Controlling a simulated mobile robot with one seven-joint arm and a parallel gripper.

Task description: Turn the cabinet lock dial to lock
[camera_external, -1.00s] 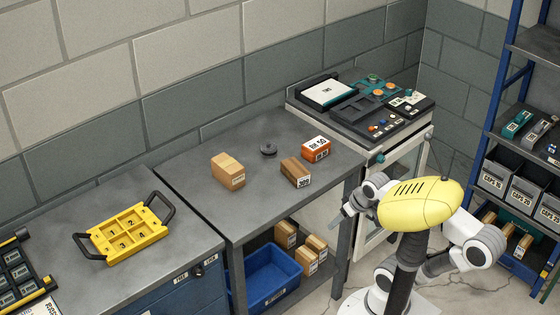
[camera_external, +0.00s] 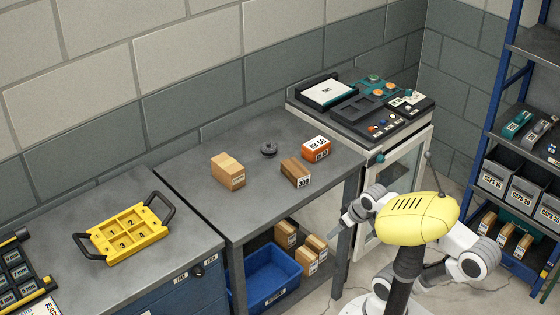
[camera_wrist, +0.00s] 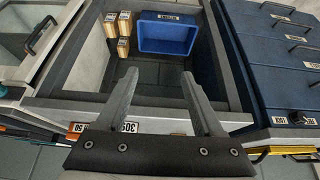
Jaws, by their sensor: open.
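The lock dial (camera_external: 197,271) is a small dark knob at the top of the blue cabinet's (camera_external: 180,295) front, left of the grey workbench. A small pale label sits on each side of it. In the wrist view the dial (camera_wrist: 297,117) is at the right edge, with LOCK readable on the label at its left; I cannot tell where its pointer stands. My gripper (camera_external: 347,221) is open and empty by the workbench's right front corner, well apart from the dial. In the wrist view its two fingers (camera_wrist: 158,95) are spread toward the bench's lower shelf.
The grey workbench (camera_external: 200,190) holds cartons and a dark round part. Its lower shelf holds a blue bin (camera_external: 268,282) and small boxes. A yellow tray (camera_external: 125,232) sits on the cabinet top. A white glass-door unit (camera_external: 400,170) and blue shelving (camera_external: 500,90) stand right.

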